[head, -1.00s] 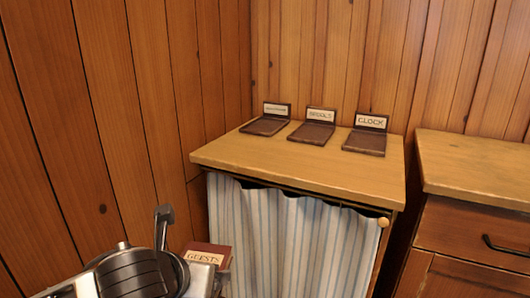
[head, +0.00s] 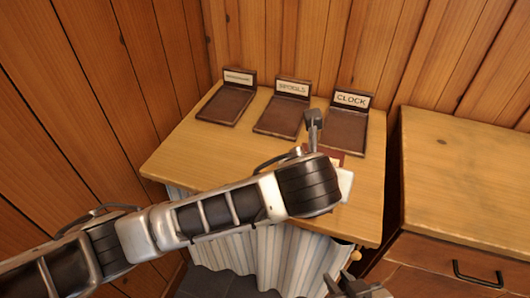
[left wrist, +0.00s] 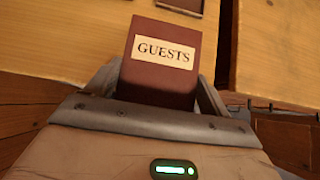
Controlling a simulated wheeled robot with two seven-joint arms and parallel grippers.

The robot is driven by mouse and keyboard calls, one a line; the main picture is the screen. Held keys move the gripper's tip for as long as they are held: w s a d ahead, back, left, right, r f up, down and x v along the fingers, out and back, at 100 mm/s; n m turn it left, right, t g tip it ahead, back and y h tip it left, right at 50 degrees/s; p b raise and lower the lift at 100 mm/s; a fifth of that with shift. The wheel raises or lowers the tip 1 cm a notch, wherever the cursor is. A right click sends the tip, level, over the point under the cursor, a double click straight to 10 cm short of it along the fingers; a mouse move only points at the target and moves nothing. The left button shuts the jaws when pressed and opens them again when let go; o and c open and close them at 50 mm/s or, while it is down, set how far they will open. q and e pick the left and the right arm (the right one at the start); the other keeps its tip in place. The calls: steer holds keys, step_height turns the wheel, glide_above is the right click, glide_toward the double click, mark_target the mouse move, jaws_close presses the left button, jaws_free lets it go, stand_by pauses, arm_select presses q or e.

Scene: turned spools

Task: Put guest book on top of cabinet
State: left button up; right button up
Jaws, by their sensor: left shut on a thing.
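The guest book is dark red with a cream "GUESTS" label; in the left wrist view the book (left wrist: 150,82) sits between the fingers of my left gripper (left wrist: 160,88), which is shut on it. In the head view my left wrist hides most of the book, and only a reddish edge (head: 337,154) shows below the clock tray. The cabinet (head: 195,150) has a light wooden top and a striped curtain. The book appears over its right part; I cannot tell if they touch. My right gripper (head: 358,288) shows at the bottom edge, partly cut off.
Three dark trays stand along the back of the cabinet top: one with an unreadable label (head: 223,106), a spools tray (head: 279,117) and a clock tray (head: 347,132). The top's left front is bare. A drawer cabinet (head: 460,180) stands right, across a gap.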

arm_select(q)
steer(key=shift+w+a+f, duration=0.1)
steer(key=shift+a+f, duration=0.05)
steer(key=shift+a, duration=0.15)
steer(key=w+a+f, duration=0.2)
steer(key=w+f, duration=0.1)
steer(key=w+a+f, duration=0.2)
steer(key=w+a, duration=0.1)
steer(key=w+a+f, duration=0.2)
steer(key=w+f, duration=0.1)
steer(key=shift+w+a+f, duration=0.3)
steer(key=shift+w+a, duration=0.1)
steer(key=shift+w+a+f, duration=0.15)
steer(key=shift+f, duration=0.85)
steer(key=shift+w+a+f, duration=0.1)
steer(key=shift+w+f, duration=0.05)
steer(key=shift+f, duration=0.85)
steer(key=o, duration=1.1)
steer(key=shift+f, duration=0.15)
steer(key=shift+c, duration=0.2)
steer(key=shift+s+a+r, duration=0.1)
steer(key=shift+s+r, duration=0.15)
steer(key=shift+r, duration=0.15)
steer(key=p+v, duration=0.1)
steer(key=v, duration=1)
